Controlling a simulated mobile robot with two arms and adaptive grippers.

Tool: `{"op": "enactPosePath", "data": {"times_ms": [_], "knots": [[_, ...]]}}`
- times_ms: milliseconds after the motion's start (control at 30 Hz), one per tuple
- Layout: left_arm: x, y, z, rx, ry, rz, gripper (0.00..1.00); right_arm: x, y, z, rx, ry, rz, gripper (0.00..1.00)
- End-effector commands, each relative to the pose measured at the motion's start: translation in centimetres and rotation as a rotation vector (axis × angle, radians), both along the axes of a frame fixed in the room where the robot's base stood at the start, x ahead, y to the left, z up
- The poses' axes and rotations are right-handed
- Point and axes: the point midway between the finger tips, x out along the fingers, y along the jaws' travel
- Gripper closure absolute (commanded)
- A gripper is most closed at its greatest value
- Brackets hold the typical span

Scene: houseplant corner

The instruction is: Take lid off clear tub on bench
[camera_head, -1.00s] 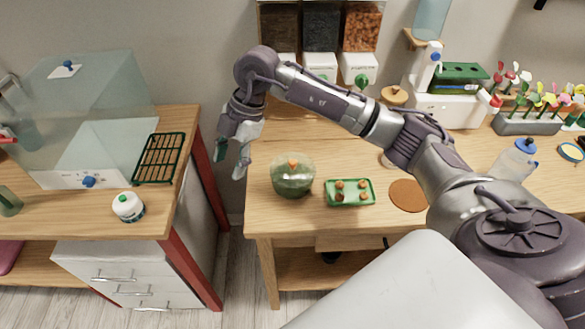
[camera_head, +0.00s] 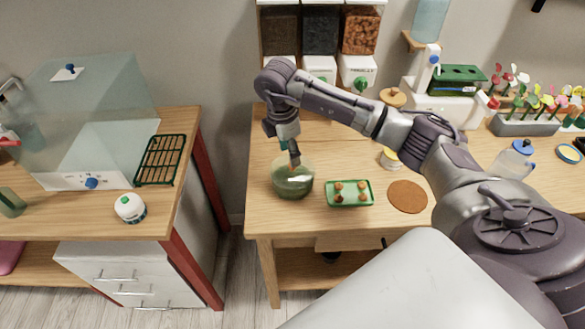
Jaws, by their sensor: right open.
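The clear tub (camera_head: 293,187) is a round, greenish see-through bowl. It stands upright near the left edge of the wooden bench (camera_head: 330,232). Its lid (camera_head: 303,171) is see-through and sits on top; the orange knob is largely hidden behind my gripper. My right gripper (camera_head: 290,152) points down from above, right over the middle of the lid, with its fingertips at the knob. It is open. I cannot tell whether the fingers touch the knob. My left gripper is not in view.
A green tray (camera_head: 349,194) with small pots stands close to the right of the tub, then a brown round mat (camera_head: 407,196). Dispensers (camera_head: 320,68) stand behind. A gap separates the bench from the left table, which bears a green rack (camera_head: 160,160) and a white jar (camera_head: 130,208).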

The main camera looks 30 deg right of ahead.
Motion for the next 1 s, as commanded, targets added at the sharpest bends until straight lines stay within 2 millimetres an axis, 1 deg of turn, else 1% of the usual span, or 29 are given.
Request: {"op": "enactPosePath", "data": {"times_ms": [33,133,200,300,400,567,667,800,867,900,1000], "knots": [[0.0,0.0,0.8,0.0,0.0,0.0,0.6,-0.2,-0.1,-0.4,-0.001,0.005,-0.001,0.48],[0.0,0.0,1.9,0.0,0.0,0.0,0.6,-0.4,-0.4,-1.9,-0.001,0.007,-0.001,0.48],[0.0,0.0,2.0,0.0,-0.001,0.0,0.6,-0.4,-0.4,-3.1,0.001,0.005,-0.001,0.48],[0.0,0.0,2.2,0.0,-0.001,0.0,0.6,-0.4,-0.5,-4.1,0.0,0.003,0.001,0.48],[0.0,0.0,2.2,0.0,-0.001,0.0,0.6,-0.3,-0.6,-4.5,0.0,0.001,0.002,0.48],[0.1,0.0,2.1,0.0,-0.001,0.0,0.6,-0.3,-0.6,-4.6,0.0,0.001,0.002,0.48],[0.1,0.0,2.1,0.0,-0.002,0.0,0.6,-0.3,-0.6,-4.5,0.0,0.001,0.002,0.63],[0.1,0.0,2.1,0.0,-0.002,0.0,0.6,-0.3,-0.6,-4.5,0.001,0.001,0.001,0.86],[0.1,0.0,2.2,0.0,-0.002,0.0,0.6,-0.3,-0.6,-4.5,0.001,0.001,0.001,0.96],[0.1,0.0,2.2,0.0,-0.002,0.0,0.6,-0.3,-0.6,-4.5,0.001,0.001,0.001,1.0],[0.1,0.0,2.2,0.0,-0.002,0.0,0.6,-0.3,-0.6,-4.5,0.001,0.001,0.001,1.0]]}}
